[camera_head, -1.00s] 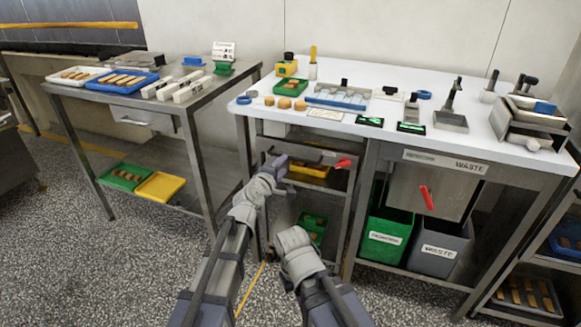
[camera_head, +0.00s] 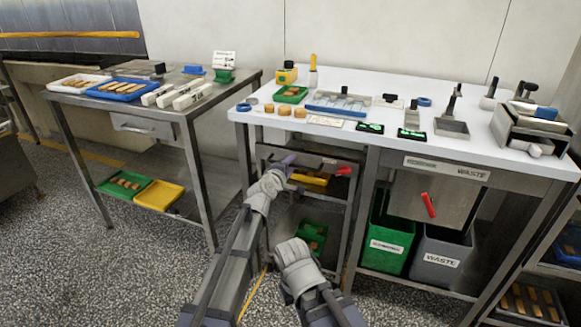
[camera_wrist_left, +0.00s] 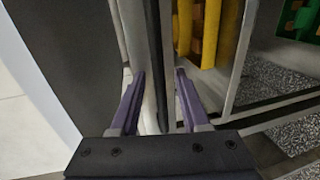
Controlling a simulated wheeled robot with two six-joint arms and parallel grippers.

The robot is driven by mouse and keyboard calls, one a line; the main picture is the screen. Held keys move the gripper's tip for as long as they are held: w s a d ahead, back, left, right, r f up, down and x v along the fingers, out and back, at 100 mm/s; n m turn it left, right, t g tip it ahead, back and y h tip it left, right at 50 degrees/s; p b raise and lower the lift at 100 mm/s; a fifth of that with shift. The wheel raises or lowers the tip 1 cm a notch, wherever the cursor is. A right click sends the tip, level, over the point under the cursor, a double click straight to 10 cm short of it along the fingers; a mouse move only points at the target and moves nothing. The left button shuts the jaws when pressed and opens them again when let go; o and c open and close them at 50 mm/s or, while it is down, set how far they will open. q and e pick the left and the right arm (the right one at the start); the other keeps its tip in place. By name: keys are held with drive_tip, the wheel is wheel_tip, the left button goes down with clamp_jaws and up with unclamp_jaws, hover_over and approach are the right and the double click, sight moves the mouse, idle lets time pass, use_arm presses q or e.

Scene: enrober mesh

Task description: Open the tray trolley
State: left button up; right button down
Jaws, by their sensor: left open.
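The tray trolley (camera_head: 302,154) is a grey metal frame standing under the white worktop. It holds a yellow tray (camera_head: 312,178) above and a green tray (camera_head: 313,236) below, and a red handle (camera_head: 344,171) shows at its upper right. My left gripper (camera_head: 287,163) is at the trolley's upper front. In the left wrist view its purple fingers (camera_wrist_left: 161,80) are apart, with an upright metal edge (camera_wrist_left: 137,40) and a dark gap beyond and between them. Contact cannot be told. My right arm shows at the bottom of the head view, but its gripper does not.
Green (camera_head: 386,238) and grey (camera_head: 441,255) waste bins stand under the worktop right of the trolley. A steel table (camera_head: 206,105) with trays stands at the left. The worktop (camera_head: 330,82) carries food, tools and containers. Speckled floor in front is open.

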use_arm(q)
clamp_jaws()
idle(1.4)
